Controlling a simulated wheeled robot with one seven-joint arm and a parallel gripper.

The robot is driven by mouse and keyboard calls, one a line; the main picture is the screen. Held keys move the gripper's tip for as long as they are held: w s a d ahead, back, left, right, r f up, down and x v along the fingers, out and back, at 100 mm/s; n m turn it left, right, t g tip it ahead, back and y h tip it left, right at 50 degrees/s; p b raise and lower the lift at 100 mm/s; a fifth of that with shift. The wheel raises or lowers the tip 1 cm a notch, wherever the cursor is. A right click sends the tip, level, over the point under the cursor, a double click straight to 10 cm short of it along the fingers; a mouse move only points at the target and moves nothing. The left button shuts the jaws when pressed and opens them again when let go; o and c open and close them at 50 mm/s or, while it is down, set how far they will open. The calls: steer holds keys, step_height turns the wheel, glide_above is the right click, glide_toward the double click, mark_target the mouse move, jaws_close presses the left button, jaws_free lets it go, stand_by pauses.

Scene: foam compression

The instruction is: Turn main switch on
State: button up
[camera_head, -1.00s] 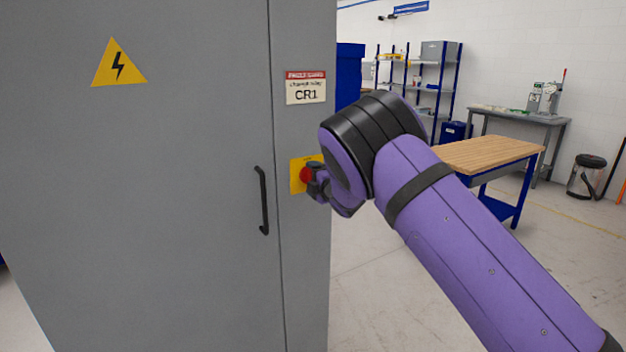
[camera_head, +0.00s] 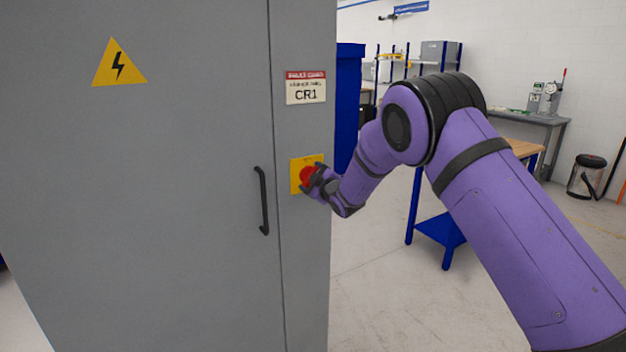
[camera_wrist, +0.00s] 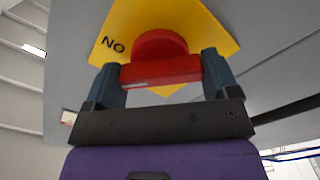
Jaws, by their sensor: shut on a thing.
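The main switch is a red rotary knob (camera_head: 308,176) on a yellow plate (camera_head: 297,174), mounted on the grey cabinet's narrow right panel. My gripper (camera_head: 317,181) is at the switch, coming in from the right. In the wrist view the red knob (camera_wrist: 160,68) has a bar-shaped handle, and my gripper (camera_wrist: 162,76) has one finger at each end of that bar, shut on it. The yellow plate (camera_wrist: 215,35) appears rotated in this view, with the letters "NO" at its left. The rest of the lettering is hidden or out of view.
The grey cabinet (camera_head: 190,230) fills the left side, with a black vertical door handle (camera_head: 262,200) left of the switch. A CR1 label (camera_head: 305,88) is above the switch.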

steer(key=m, duration=0.5)
steer(key=shift+d+m, duration=0.1)
steer(key=shift+m, duration=0.2)
steer(key=shift+f+m, duration=0.1)
steer(key=shift+m, duration=2)
steer(key=o, duration=0.8)
steer(key=shift+s, duration=0.1)
steer(key=v, duration=1)
steer(key=shift+s+d, duration=0.2)
steer(key=shift+s, duration=0.05)
